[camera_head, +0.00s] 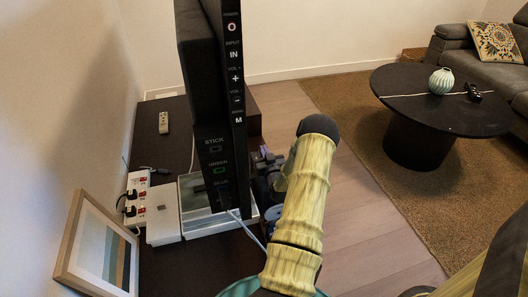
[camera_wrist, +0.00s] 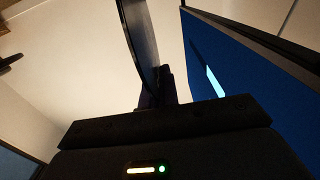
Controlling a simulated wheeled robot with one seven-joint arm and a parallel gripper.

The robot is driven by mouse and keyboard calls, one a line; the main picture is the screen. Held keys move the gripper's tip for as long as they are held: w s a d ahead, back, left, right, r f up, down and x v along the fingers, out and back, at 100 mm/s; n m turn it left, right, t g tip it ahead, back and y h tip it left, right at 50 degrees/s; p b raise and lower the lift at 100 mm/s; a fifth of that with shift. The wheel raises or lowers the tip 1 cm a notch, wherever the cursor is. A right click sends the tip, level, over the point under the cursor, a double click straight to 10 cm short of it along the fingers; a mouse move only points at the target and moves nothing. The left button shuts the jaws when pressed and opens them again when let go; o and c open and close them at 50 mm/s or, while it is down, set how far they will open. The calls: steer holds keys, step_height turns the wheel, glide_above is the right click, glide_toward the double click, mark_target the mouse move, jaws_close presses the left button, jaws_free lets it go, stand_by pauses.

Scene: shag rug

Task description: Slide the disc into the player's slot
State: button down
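A thin dark curved plate, seemingly the disc (camera_wrist: 142,45), shows nearly edge-on in the wrist view. It rises from the small dark fingers of my gripper (camera_wrist: 157,88), which look closed around its lower end, though the contact is very dark. A flat pale box (camera_head: 195,205), perhaps the player, lies under the television on the dark cabinet. I cannot make out a slot on it. In the wrist view the gripper is left of a blue screen (camera_wrist: 235,75), with a visible gap between disc and screen.
The television (camera_head: 215,85) stands edge-on on the cabinet (camera_head: 170,265). A power strip (camera_head: 136,195), remote (camera_head: 163,122) and leaning picture frame (camera_head: 100,245) are to its left. Open wooden floor (camera_head: 365,225) lies right, before the round table (camera_head: 425,105).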

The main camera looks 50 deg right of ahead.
steer(key=shift+f+b, duration=0.3)
steer(key=shift+f, duration=0.2)
steer(key=c, duration=1.6)
jaws_free()
steer(key=shift+s, duration=0.1)
steer(key=p+v, duration=0.4)
steer(key=v, duration=1.3)
steer(key=shift+s+a+p, duration=0.1)
steer(key=shift+a+p, duration=0.05)
steer(key=shift+p, duration=0.15)
